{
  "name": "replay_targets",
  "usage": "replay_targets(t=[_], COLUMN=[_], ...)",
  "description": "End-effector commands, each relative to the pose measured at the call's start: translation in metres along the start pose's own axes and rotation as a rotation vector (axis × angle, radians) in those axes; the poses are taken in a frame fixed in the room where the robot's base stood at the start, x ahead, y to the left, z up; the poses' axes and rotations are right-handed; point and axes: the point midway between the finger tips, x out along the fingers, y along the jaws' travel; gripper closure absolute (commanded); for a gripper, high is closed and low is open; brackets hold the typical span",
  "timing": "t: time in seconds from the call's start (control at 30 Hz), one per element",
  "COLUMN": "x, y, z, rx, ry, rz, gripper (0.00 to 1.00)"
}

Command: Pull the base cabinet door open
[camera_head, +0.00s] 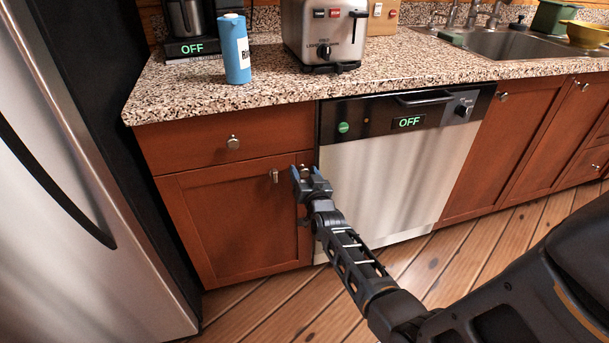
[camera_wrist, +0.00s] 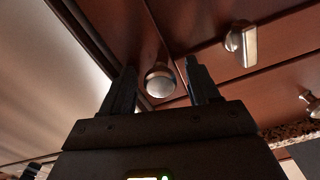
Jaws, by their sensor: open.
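The reddish-brown base cabinet door (camera_head: 228,225) is left of the dishwasher and looks shut. Its small metal handle (camera_head: 274,176) is near its upper right corner; it also shows in the wrist view (camera_wrist: 243,43). My gripper (camera_head: 306,173) is in front of the cabinet's right edge, right of that handle. In the wrist view my gripper (camera_wrist: 160,67) is open, with a round metal knob (camera_wrist: 160,80) between its fingers. This knob is on a narrow strip beside the dishwasher. Whether the fingers touch it I cannot tell.
A drawer with a knob (camera_head: 233,142) is above the door. The steel dishwasher (camera_head: 390,175) stands close on the right, and the fridge (camera_head: 75,190) on the left. The speckled counter (camera_head: 270,90) overhangs the cabinets. Wooden floor (camera_head: 265,305) is clear in front of the door.

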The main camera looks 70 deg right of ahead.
Motion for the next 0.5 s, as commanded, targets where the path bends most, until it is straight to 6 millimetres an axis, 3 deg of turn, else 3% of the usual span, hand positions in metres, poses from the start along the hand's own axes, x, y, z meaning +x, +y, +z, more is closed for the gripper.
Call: replay_targets(t=[0.17, 0.5], x=[-0.0002, -0.0003], y=[-0.0001, 0.0000], z=[-0.0002, -0.0002], rx=[0.000, 0.000], ry=[0.000, 0.000], rz=[0.000, 0.000], gripper=[0.41, 0.74])
